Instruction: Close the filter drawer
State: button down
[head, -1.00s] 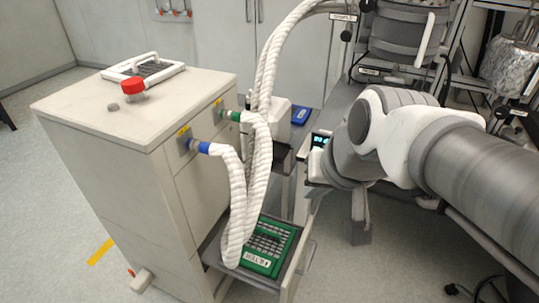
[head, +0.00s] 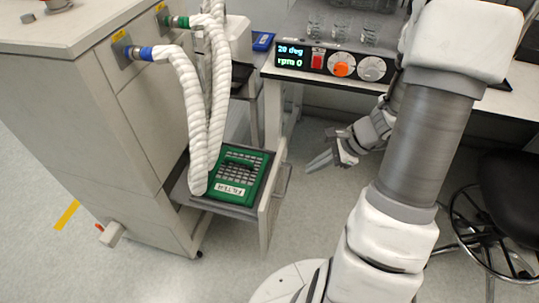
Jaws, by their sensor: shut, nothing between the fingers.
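The filter drawer (head: 262,222) is pulled out of the lower part of the beige cabinet (head: 90,130), toward the right. A green filter tray labelled FILTER (head: 238,176) lies in it. The drawer has a pale front panel with a bar handle (head: 284,184) on its outer side. My gripper (head: 312,168) is to the right of the handle, apart from it, with its fingers pointing left and down. The fingers look closed and hold nothing. Part of the drawer's inside is hidden behind the white hoses.
Two white wrapped hoses (head: 195,105) run from blue and green fittings down in front of the drawer. A bench with a control panel (head: 330,62) and glassware stands behind. A black stool (head: 500,195) is at the right. Bare floor lies in front of the drawer.

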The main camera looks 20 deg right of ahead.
aim_at(271, 192)
notch_tip(271, 192, down, 7)
jog(key=s+d+m+t+y+b, duration=0.1)
jog(key=d+m+y, duration=0.1)
jog(key=m, duration=0.2)
jog(key=b+x, duration=0.1)
jog(key=x, duration=0.2)
jog(key=b+x, duration=0.2)
jog(key=x, duration=0.2)
jog(key=b+x, duration=0.1)
jog(key=x, duration=0.2)
jog(key=shift+d+f, duration=0.25)
jog(key=shift+f, duration=0.2)
jog(key=shift+w+a+r+b, duration=0.1)
jog(key=shift+w+a+b, duration=0.1)
jog(key=shift+w+a, duration=0.25)
jog(key=shift+w+a+r+b, duration=0.1)
jog(key=shift+w+a+b, duration=0.1)
jog(key=shift+a, duration=0.35)
jog(key=shift+w+a+r, duration=0.1)
jog(key=shift+w+a, duration=0.3)
jog(key=shift+a, duration=0.2)
jog(key=shift+w, duration=0.1)
